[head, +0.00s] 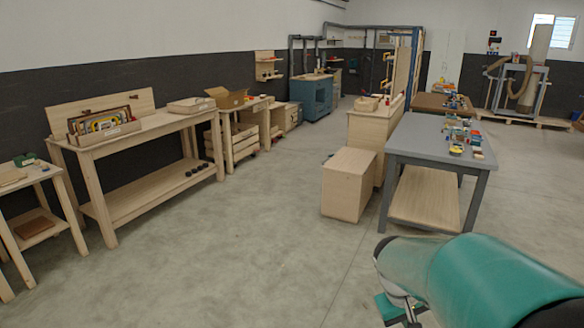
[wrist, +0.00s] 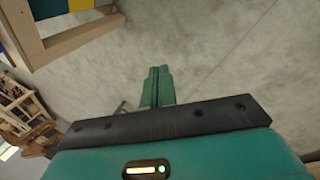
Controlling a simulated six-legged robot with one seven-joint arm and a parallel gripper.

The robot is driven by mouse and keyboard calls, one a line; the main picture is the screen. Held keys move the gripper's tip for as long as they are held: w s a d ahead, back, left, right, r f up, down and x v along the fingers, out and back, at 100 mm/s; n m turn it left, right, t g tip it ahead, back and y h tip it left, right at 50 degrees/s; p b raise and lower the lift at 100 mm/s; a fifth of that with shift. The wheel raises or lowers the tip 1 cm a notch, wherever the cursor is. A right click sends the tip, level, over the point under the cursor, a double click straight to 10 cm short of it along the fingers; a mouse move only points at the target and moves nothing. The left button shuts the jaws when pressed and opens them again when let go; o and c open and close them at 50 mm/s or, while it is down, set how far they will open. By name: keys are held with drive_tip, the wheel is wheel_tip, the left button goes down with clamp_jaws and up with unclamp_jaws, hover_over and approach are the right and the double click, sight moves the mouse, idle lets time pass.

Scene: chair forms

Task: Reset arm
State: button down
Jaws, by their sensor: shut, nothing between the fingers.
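My gripper (wrist: 157,86) shows in the wrist view as two green fingers pressed together, shut and empty, over bare concrete floor. No object touches the fingers.
In the head view a grey table (head: 423,135) with several small items stands at the right, beside a wooden box (head: 347,185). A long wooden workbench (head: 150,129) stands at the left. Open floor (head: 235,235) lies between. A wooden frame (wrist: 75,39) shows upper left in the wrist view.

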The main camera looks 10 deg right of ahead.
drive_tip(key=s+a+r+t+y, duration=0.1)
drive_tip(key=s+a+r+t, duration=0.1)
drive_tip(key=a, duration=0.4)
drive_tip(key=s+a+r+t+y, duration=0.1)
drive_tip(key=s+a+r+t, duration=0.1)
drive_tip(key=a+r, duration=0.3)
drive_tip(key=s+a+r+n+t+y, duration=0.1)
drive_tip(key=a+r, duration=0.3)
drive_tip(key=a, duration=0.5)
drive_tip(key=shift+s+a+t+y, duration=0.25)
drive_tip(key=shift+s+t+y, duration=0.25)
drive_tip(key=shift+s, duration=0.15)
